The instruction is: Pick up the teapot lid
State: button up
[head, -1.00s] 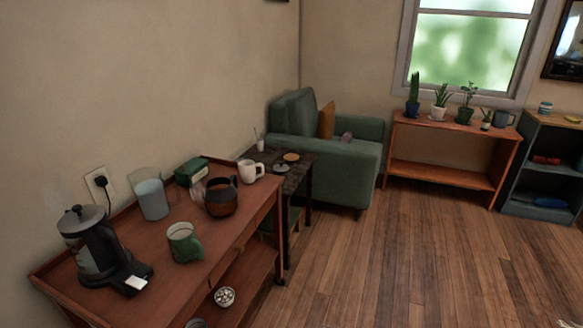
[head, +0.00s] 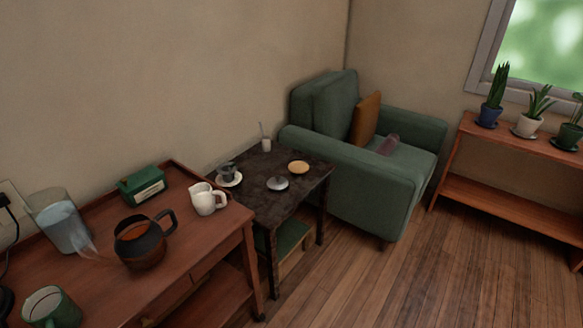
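A small grey round piece (head: 278,184) lies on the dark side table (head: 288,206); it looks like a lid, but it is too small to be sure that it is the teapot's. A dark pot with a brown lower body and a black handle (head: 141,243) stands on the reddish wooden cart (head: 180,276). Its top looks open. My gripper is not in view.
The side table also bears a cup on a saucer (head: 229,178), a tan disc (head: 298,167) and a small white holder (head: 266,145). A white pitcher (head: 207,199), green box (head: 142,186), glass jug (head: 62,224) and green mug (head: 50,308) stand on the cart. A green armchair (head: 345,165) stands behind. Open floor (head: 430,275) lies right.

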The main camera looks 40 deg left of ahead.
aim_at(277, 182)
jog(key=u, duration=0.3)
jog(key=i, duration=1.25)
jog(key=u, duration=1.75)
jog(key=i, duration=1.05)
jog(key=u, duration=0.95)
